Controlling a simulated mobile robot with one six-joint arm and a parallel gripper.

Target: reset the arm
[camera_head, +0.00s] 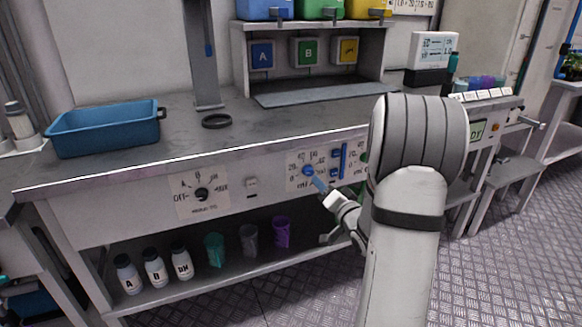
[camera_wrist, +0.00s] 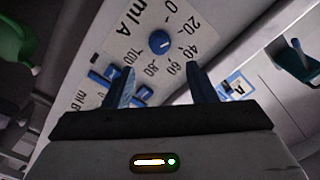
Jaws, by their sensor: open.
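My arm rises from the bottom of the head view, and my gripper (camera_head: 318,184) is in front of the bench's front panel. It is close to a blue dial (camera_head: 308,171) on a white scale plate. In the wrist view my gripper (camera_wrist: 160,80) has its two dark blue fingers spread apart with nothing between them. Beyond the fingertips the blue dial (camera_wrist: 160,42) sits on a scale marked in ml with the letter A. The gap between fingertips and dial is hard to judge.
The bench (camera_head: 105,174) holds a blue tray (camera_head: 105,127) and a black ring (camera_head: 216,121). A second dial (camera_head: 201,194) is left on the panel. Bottles (camera_head: 155,268) and cups (camera_head: 248,241) stand on the lower shelf. Open floor (camera_head: 500,265) lies at right.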

